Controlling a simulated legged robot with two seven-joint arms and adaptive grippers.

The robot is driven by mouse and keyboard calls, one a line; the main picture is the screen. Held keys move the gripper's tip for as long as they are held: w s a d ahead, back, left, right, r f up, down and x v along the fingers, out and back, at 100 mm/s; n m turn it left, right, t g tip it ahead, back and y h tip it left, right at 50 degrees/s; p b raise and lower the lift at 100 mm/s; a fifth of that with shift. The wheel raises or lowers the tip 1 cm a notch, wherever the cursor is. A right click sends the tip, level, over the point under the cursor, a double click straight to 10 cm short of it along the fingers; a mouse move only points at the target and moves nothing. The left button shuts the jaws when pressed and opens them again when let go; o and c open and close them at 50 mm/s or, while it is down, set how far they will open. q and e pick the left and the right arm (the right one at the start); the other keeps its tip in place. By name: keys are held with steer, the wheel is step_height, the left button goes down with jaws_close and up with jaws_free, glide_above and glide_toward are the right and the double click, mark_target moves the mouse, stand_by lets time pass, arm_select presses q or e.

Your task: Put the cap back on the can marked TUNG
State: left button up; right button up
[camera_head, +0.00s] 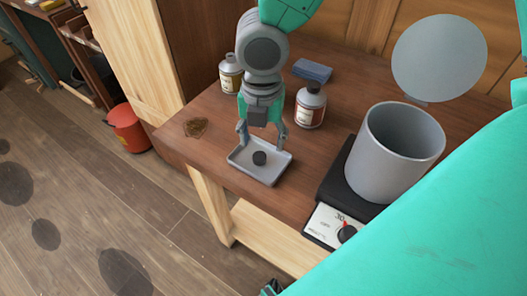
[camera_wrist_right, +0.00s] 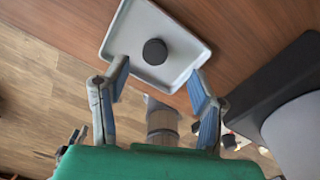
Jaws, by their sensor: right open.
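A small black cap (camera_head: 259,158) lies in a shallow grey tray (camera_head: 240,165) near the bench's front edge. My right gripper (camera_head: 262,138) points down above the tray, open and empty, with its fingers either side of the cap but apart from it. In the right wrist view the cap (camera_wrist_right: 155,51) shows just beyond the fingertips (camera_wrist_right: 157,72), inside the tray (camera_wrist_right: 122,35). A can with a yellowish label (camera_head: 230,74) stands behind my wrist. A can with a red and white label (camera_head: 311,107) stands to its right.
A large grey pot (camera_head: 395,155) stands on a black heater with a dial (camera_head: 347,233) at the right, a round grey disc (camera_head: 440,57) behind it. A red bucket (camera_head: 128,128) stands on the floor.

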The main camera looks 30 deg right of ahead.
mark_target(261, 157)
steer(key=shift+a, duration=0.7)
steer(key=shift+a+r, duration=0.1)
steer(key=shift+a, duration=0.3)
steer(key=f, duration=0.2)
steer(key=d+f+b, duration=0.1)
steer(key=d+f, duration=0.1)
steer(key=f, duration=0.1)
steer(key=shift+d+f+b, duration=0.1)
steer(key=shift+f+b, duration=0.25)
steer(key=shift+a+r, duration=0.2)
steer(key=shift+a, duration=0.6)
steer(key=shift+c, duration=0.8)
steer(key=c, duration=0.6)
steer(key=shift+d, duration=0.5)
steer(key=shift+r, duration=0.1)
steer(key=r+p, duration=0.1)
steer(key=r, duration=0.2)
steer(key=r+p, duration=0.1)
steer(key=r, duration=0.5)
steer(key=shift+a+p, duration=0.3)
steer(key=shift+p, duration=0.1)
arm_select(q)
steer(key=shift+a+r, duration=0.5)
arm_select(e)
steer(key=shift+d+r, duration=0.15)
steer(key=shift+r, duration=0.2)
